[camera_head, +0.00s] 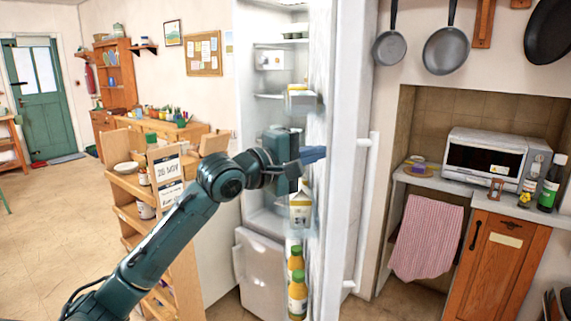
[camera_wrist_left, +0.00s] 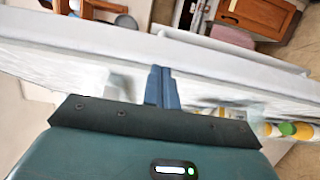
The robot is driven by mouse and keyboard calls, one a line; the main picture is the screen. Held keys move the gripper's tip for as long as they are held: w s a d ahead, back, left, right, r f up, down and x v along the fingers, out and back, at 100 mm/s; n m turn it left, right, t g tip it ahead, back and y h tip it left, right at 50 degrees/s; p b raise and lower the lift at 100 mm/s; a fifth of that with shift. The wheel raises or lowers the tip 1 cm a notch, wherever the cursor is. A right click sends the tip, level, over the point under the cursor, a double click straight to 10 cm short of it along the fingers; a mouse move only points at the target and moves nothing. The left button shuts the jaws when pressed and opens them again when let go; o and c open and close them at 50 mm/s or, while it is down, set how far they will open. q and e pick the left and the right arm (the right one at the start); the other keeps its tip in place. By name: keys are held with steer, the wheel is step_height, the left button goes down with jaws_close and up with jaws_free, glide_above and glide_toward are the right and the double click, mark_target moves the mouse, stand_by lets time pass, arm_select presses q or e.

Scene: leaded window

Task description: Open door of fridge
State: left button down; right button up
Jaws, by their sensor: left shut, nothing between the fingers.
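The fridge door (camera_head: 345,100) stands partly open, its edge toward me and its long white handle (camera_head: 368,200) on the right, outer side. The fridge interior (camera_head: 262,215) with shelves shows to the left of the door. My left gripper (camera_head: 313,154) is in the opening, on the door's inner side. Its blue fingers are shut and empty, pointing at the inner face. In the left wrist view the shut fingers (camera_wrist_left: 161,88) reach the white door (camera_wrist_left: 110,55); whether they press on it I cannot tell. My right gripper is not in view.
A carton (camera_head: 300,208) and juice bottles (camera_head: 297,295) sit in the door racks below my left gripper. Right of the door is a counter with a toaster oven (camera_head: 487,155) and a hanging pink towel (camera_head: 428,237). A wooden shelf unit (camera_head: 130,187) stands left.

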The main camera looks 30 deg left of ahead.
arm_select(q)
steer(key=b+v, duration=0.3)
steer(key=v, duration=0.8)
steer(key=w+d+f+m+g+y, duration=0.1)
steer(key=d+f+m, duration=0.15)
steer(key=f, duration=1.05)
steer(key=w+d+f+m+g+y, duration=0.1)
steer(key=f+m, duration=0.2)
steer(key=f, duration=1.1)
steer(key=s+d+f+m+g, duration=0.1)
steer(key=s+d+f+m, duration=0.2)
steer(key=s+f, duration=0.3)
steer(key=s+d+f+m+g, duration=0.1)
steer(key=s+d+f+m, duration=0.3)
steer(key=f, duration=0.6)
steer(key=s+d+f+m+g+y, duration=0.1)
steer(key=s+d+f+m+g, duration=0.1)
steer(key=s+d+f+m, duration=0.2)
steer(key=s+d+f, duration=0.2)
steer(key=s+f, duration=0.2)
steer(key=shift+s+d, duration=0.3)
steer(key=shift+s, duration=0.05)
steer(key=shift+a, duration=0.1)
